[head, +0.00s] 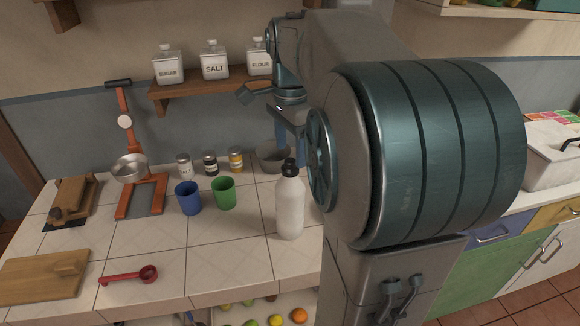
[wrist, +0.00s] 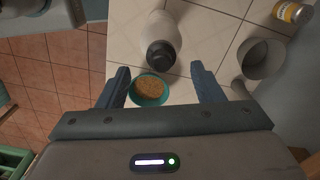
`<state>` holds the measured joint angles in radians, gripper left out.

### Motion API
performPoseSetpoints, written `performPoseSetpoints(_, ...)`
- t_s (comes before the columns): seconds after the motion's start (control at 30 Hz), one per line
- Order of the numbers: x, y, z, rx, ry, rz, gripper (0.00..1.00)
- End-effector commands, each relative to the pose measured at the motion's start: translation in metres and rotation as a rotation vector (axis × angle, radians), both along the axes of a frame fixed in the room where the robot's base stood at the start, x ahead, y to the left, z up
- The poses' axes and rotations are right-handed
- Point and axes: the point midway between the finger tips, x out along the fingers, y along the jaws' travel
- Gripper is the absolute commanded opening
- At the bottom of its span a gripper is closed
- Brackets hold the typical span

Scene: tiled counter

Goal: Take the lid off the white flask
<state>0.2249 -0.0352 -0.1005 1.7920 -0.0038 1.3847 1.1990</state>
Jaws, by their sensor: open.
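The white flask (head: 290,207) stands upright on the tiled counter, with its black lid (head: 289,167) on top. In the wrist view the flask (wrist: 158,27) is seen from above, and its dark lid (wrist: 160,56) lies just beyond the fingertips, roughly midway between them. My gripper (wrist: 161,78) is open with nothing between its fingers. In the head view my gripper (head: 290,138) hangs above the lid, apart from it; my arm hides part of it.
A green cup (head: 223,192) and blue cup (head: 188,198) stand left of the flask. In the wrist view a teal bowl (wrist: 149,90) with yellowish contents shows near the flask. A shelf (head: 200,92) with jars hangs on the wall.

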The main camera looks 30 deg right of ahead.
Motion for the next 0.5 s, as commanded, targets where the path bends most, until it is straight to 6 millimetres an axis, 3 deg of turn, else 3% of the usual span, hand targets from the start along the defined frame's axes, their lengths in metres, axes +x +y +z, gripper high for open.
performPoseSetpoints(0.2, 0.001, 0.001, -0.031, 0.001, 0.002, 0.000, 0.61)
performPoseSetpoints(0.5, 0.001, 0.000, -0.036, 0.000, 0.000, 0.000, 0.61)
